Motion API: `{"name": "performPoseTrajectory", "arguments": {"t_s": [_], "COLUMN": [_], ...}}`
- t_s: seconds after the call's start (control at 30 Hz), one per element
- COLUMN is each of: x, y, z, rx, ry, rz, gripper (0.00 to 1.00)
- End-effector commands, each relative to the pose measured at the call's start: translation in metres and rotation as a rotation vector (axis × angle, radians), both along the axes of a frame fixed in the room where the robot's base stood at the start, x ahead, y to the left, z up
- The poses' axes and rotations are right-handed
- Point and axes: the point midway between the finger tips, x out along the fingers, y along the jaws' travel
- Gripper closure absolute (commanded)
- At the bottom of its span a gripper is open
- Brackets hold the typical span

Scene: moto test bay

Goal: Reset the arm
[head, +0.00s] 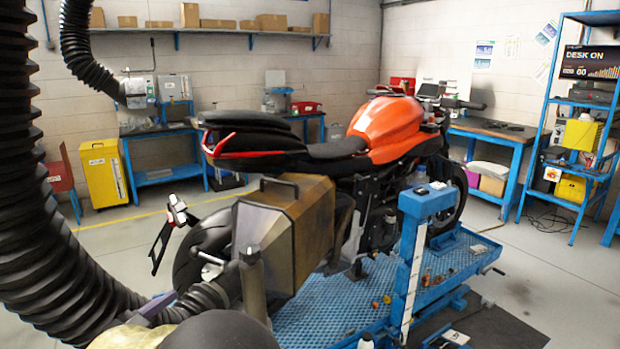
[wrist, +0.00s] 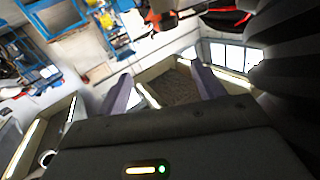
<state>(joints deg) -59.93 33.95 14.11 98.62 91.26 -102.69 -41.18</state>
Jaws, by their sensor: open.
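My gripper (wrist: 163,88) shows in the wrist view as two greyish-purple fingers spread wide apart beyond the dark wrist housing (wrist: 180,140). It is open, and nothing is held between the fingers. Behind the gap is a brown, textured surface with a pale frame (wrist: 176,88); I cannot tell what it is or how far off. The wrist view is strongly tilted. In the head view I cannot clearly make out the gripper among the dark shapes at the bottom left.
An orange motorcycle (head: 387,122) stands on a blue platform (head: 335,305). A metal box with a handle (head: 285,225) is near its rear. A black ribbed hose (head: 30,170) fills the left side. A yellow cabinet (head: 104,172) and blue benches (head: 165,177) line the back.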

Motion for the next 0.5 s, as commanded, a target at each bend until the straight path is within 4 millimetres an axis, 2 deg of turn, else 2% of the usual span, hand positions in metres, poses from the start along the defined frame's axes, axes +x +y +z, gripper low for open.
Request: {"name": "performPoseTrajectory", "arguments": {"t_s": [0.27, 0.4, 0.5], "x": [0.067, 0.109, 0.131], "y": [-0.023, -0.046, -0.064], "z": [0.022, 0.033, 0.035], "rx": [0.067, 0.098, 0.110], "ry": [-0.026, -0.006, 0.038], "rz": [0.171, 0.311, 0.411], "gripper": [0.32, 0.32, 0.32]}}
